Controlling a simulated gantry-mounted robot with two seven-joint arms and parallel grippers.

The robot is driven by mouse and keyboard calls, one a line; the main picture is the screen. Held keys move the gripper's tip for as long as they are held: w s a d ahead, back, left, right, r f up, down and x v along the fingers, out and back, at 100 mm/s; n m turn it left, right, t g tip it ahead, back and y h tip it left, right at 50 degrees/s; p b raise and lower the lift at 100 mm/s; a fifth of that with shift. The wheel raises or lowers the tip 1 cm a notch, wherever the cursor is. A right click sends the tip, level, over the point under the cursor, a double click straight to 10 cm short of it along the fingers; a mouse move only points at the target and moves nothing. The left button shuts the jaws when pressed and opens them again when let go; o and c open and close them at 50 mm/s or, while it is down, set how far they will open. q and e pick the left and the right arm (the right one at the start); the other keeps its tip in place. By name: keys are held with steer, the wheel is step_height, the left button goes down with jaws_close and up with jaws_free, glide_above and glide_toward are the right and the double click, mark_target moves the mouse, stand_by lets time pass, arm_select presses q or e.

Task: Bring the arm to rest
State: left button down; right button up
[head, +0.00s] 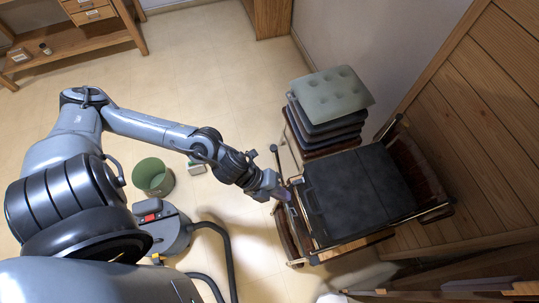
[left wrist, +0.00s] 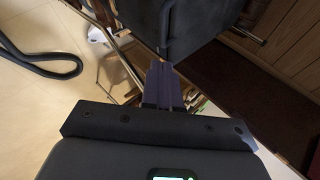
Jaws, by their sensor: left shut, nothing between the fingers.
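My left arm reaches in from the left in the head view, stretched out towards the right. Its gripper (head: 285,195) is at the near left edge of a black case (head: 355,190), which lies on a wooden chair (head: 290,240). In the left wrist view the two purple fingers (left wrist: 161,82) are shut together with nothing between them. Their tips point at the edge of the case (left wrist: 205,22), close to its handle (left wrist: 166,20); I cannot tell whether they touch. My right gripper is not in view. No piano keys show.
A stack of cushions (head: 330,95) stands behind the case. A wooden panelled wall (head: 480,110) is at the right. A green bin (head: 152,177) and a vacuum cleaner (head: 165,228) with a hose (head: 228,260) stand on the floor by my arm. Open floor (head: 205,60) lies beyond.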

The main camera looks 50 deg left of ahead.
arm_select(q)
steer(key=w+d+r+n+t, duration=0.2)
steer(key=d+r+n+t, duration=0.35)
steer(key=n, duration=0.45)
steer(key=s+a+f+n+g+y, duration=0.6)
steer(key=s+a+n+g, duration=0.2)
steer(key=n, duration=0.6)
step_height(320, 180, up, 29)
steer(key=p, duration=2.9)
step_height(320, 180, down, 60)
steer(key=b, duration=6)
steer(key=shift+w+f+m, duration=0.25)
steer(key=shift+w+m, duration=0.05)
